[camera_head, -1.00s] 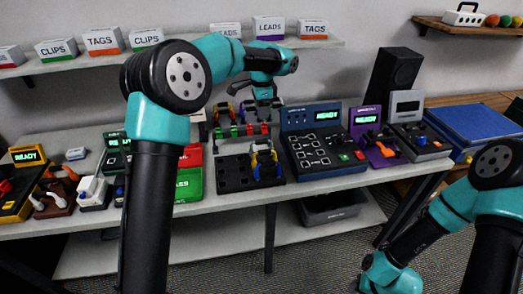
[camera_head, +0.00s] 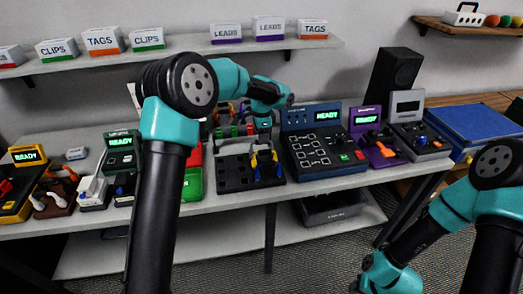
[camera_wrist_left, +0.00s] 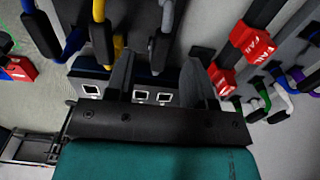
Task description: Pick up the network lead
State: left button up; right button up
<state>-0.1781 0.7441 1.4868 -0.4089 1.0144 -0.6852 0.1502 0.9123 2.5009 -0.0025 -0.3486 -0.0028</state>
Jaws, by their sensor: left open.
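My left gripper (camera_head: 262,124) is over the back of the bench, at the rack with coloured clips. In the left wrist view its two fingers (camera_wrist_left: 158,78) are apart, with no lead clearly gripped. A pale grey lead with a dark plug (camera_wrist_left: 160,45) hangs just beyond and between the fingertips. A yellow lead (camera_wrist_left: 117,48) and blue leads (camera_wrist_left: 60,38) hang to its left. I cannot tell which of these is the network lead. A block with square sockets (camera_wrist_left: 152,97) lies behind the fingers.
A black slotted board (camera_head: 232,181) with yellow and blue parts stands in front of the gripper. A blue panel reading READY (camera_head: 325,140) stands to its right. A shelf (camera_head: 180,52) runs above.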

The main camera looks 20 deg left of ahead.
pick_arm(q)
jog(key=shift+a+f, duration=0.1)
jog(key=shift+f, duration=2.5)
jog(key=shift+c, duration=0.4)
grip_shut()
